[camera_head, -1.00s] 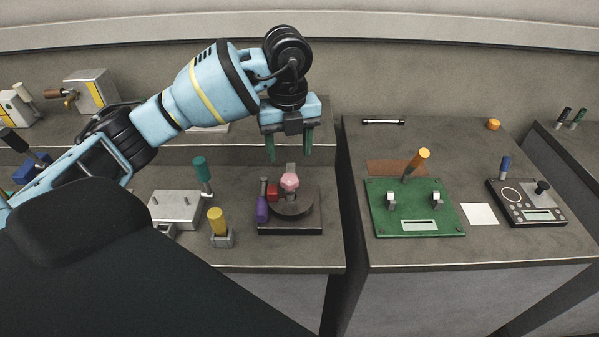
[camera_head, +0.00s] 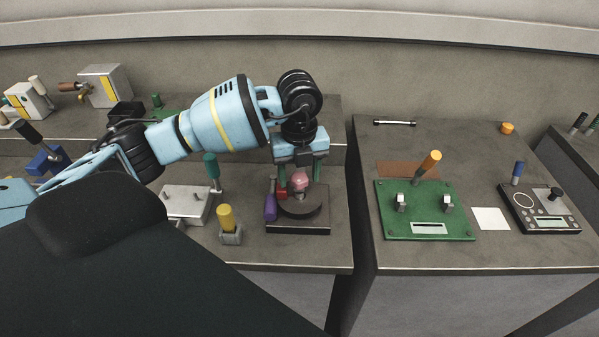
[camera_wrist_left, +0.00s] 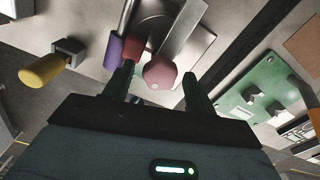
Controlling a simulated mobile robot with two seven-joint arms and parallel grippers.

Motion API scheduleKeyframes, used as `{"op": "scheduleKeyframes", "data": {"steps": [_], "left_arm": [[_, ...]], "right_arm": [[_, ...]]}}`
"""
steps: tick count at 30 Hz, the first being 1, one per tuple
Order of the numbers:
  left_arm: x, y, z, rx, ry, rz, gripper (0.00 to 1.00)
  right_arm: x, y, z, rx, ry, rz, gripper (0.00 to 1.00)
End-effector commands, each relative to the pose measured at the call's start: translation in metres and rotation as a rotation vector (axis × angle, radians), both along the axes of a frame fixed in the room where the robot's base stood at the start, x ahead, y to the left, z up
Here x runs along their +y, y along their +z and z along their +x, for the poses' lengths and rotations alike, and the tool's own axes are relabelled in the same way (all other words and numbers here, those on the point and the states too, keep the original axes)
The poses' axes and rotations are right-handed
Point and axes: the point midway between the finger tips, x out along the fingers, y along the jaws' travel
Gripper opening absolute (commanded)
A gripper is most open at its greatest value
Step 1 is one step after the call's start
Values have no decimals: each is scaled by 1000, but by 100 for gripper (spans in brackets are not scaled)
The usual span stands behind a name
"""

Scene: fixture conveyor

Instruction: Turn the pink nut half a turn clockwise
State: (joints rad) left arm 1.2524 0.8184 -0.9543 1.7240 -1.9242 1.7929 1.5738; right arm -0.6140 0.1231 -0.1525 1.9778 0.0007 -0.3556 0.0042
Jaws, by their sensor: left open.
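The pink nut (camera_head: 300,181) sits on top of a dark round fixture (camera_head: 301,207) on a square base. In the left wrist view the nut (camera_wrist_left: 159,73) lies between the two fingers, with space on both sides. My left gripper (camera_head: 300,188) points down over the fixture, open, with its green fingers on either side of the nut. In the left wrist view its fingers (camera_wrist_left: 157,90) are spread apart. My right gripper is not in view.
A purple handle (camera_head: 270,207) and a red block (camera_head: 281,194) stand close to the left of the nut. A yellow-handled clamp (camera_head: 228,222) and a grey metal box (camera_head: 187,204) are further left. A green board (camera_head: 424,222) lies on the right table, past a gap.

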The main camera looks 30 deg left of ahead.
Motion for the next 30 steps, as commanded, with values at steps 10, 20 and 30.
{"op": "scheduleKeyframes", "data": {"steps": [10, 20, 30], "left_arm": [[0, 0, 0, 0, 0, 0, 24], [0, 1, 0, 0, -19, 0, 12], [0, 2, 0, 0, -201, 2, 12]], "right_arm": [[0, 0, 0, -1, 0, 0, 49], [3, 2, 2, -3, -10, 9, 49], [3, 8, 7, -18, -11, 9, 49]]}}
